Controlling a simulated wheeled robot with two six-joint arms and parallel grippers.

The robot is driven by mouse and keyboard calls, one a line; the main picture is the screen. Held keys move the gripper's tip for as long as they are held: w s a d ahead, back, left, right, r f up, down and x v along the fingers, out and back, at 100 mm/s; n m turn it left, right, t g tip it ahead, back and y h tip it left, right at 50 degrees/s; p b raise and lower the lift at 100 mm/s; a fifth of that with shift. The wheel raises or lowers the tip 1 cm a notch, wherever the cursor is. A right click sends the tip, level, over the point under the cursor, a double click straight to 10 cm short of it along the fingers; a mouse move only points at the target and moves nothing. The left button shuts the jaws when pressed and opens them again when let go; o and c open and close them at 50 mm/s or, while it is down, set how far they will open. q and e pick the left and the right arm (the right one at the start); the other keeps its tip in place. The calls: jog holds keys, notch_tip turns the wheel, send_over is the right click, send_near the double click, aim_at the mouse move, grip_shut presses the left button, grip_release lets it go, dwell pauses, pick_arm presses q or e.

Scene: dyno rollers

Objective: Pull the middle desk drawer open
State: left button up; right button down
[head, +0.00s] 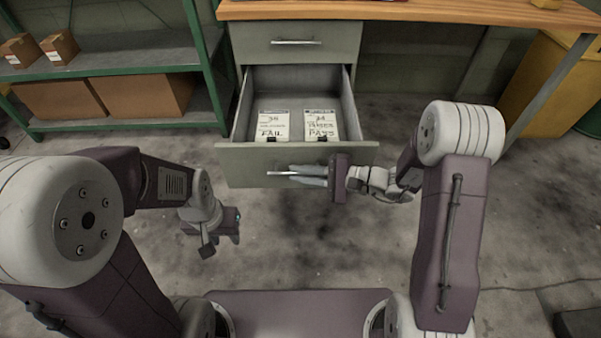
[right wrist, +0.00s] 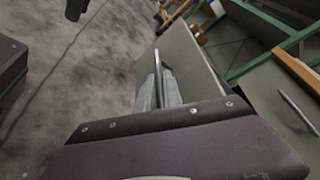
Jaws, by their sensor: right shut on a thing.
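The middle desk drawer (head: 240,165) is pulled well out from the desk, below a closed top drawer (head: 300,42). Two paper pads marked FAIL (head: 272,125) and PASS (head: 321,125) lie inside it. My right gripper (head: 298,174) is at the drawer front, shut on its bar handle (head: 283,173). The right wrist view shows the fingers around the handle (right wrist: 158,68) against the grey drawer front (right wrist: 190,65). My left gripper (head: 222,238) hangs empty above the floor, left of and nearer than the drawer; its fingers are too small to judge.
A green shelf (head: 130,62) with cardboard boxes (head: 140,95) stands left of the desk. The wooden desktop (head: 420,10) runs above the drawers. A yellow cabinet (head: 545,80) is at right. The concrete floor (head: 310,240) before the drawer is clear.

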jog(key=shift+s, duration=0.2)
jog(key=c, duration=1.5)
grip_release()
jog(key=p+v, duration=0.4)
jog(key=v, duration=0.5)
jog(key=shift+p, duration=0.3)
jog(key=shift+d, duration=0.1)
